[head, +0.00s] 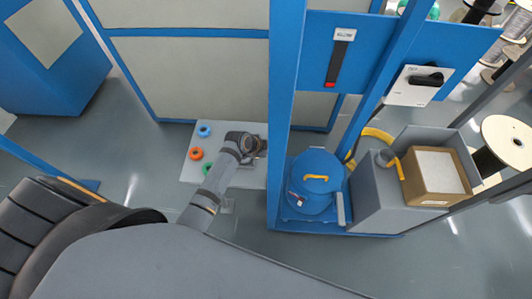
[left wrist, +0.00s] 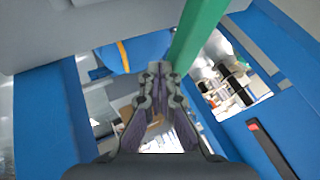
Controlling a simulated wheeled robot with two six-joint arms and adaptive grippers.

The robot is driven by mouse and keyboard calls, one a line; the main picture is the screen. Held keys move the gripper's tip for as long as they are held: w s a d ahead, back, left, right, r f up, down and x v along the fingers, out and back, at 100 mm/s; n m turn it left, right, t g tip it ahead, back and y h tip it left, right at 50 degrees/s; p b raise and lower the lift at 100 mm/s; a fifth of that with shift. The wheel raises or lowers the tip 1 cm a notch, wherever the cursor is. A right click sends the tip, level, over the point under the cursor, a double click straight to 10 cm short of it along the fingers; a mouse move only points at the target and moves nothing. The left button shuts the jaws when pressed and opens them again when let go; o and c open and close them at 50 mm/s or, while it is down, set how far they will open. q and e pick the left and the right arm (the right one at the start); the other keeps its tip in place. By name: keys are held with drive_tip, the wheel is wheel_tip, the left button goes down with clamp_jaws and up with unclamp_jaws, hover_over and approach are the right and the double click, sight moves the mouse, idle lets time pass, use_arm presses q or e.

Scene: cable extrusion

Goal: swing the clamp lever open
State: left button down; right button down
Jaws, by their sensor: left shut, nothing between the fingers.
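In the head view, a black lever-like bar with a red end (head: 331,78) is mounted on a blue panel under a small label. A similar red-ended black bar (left wrist: 265,143) shows at lower right in the left wrist view. I cannot tell for sure that it is the clamp lever. My left gripper (left wrist: 160,72) is shut and empty in the left wrist view, with a green bar (left wrist: 200,32) just beyond its tips; contact is unclear. In the head view, one of my grey arms (head: 215,182) reaches up to the blue post. I cannot make out its fingers, and no right gripper is identifiable.
The tall blue post (head: 286,110) stands beside my arm. A blue drum (head: 313,185) with a yellow handle stands right of it, then a cardboard box (head: 438,178). A pale table (head: 222,130) with coloured rings lies left of the post. Open floor lies farther left.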

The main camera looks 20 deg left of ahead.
use_arm(q)
drive_tip(key=shift+w+d, duration=0.1)
drive_tip(key=shift+w, duration=0.75)
drive_tip(key=shift+s+r, duration=0.1)
drive_tip(key=v, duration=1.1)
drive_tip(key=shift+s+r, duration=0.25)
drive_tip(key=shift+r, duration=0.05)
